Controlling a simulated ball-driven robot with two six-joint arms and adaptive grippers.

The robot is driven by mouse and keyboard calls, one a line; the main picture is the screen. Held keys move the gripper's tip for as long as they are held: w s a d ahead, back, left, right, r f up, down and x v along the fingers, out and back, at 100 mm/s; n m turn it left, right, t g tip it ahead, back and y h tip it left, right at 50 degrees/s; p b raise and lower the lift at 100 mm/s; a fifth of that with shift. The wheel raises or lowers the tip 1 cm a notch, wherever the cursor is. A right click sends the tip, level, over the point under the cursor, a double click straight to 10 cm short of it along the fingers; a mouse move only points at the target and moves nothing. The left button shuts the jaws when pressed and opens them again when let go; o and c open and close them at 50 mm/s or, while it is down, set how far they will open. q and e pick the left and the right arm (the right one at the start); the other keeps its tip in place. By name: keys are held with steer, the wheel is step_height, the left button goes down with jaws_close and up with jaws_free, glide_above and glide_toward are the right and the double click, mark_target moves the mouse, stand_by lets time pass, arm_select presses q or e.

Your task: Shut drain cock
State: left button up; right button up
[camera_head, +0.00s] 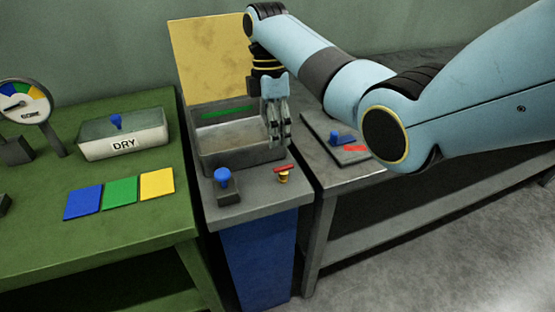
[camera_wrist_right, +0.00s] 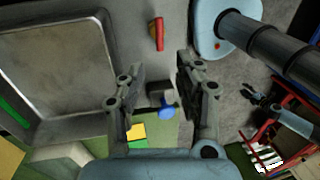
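The drain cock has a red bar handle (camera_head: 284,169) on a brass body, at the front edge of the grey bench, in front of the metal basin (camera_head: 205,158). In the right wrist view the red handle (camera_wrist_right: 159,33) lies beyond the fingertips, apart from them. My right gripper (camera_head: 279,146) points down over the basin's right front corner, above and behind the cock. In the right wrist view my right gripper (camera_wrist_right: 160,68) has its fingers spread with nothing between them. I cannot make out my left gripper.
A blue-knobbed fitting (camera_head: 223,182) stands left of the cock. The basin's yellow lid (camera_head: 211,58) stands open behind. A box marked DRY (camera_head: 124,141) and coloured cards (camera_head: 120,192) are on the green table. A plate with a blue knob (camera_head: 337,138) lies right.

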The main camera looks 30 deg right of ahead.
mark_target(283, 168)
steer(key=f, duration=0.3)
steer(key=s+f, duration=0.1)
steer(key=f, duration=0.3)
steer(key=shift+s+a+f, duration=0.2)
jaws_close()
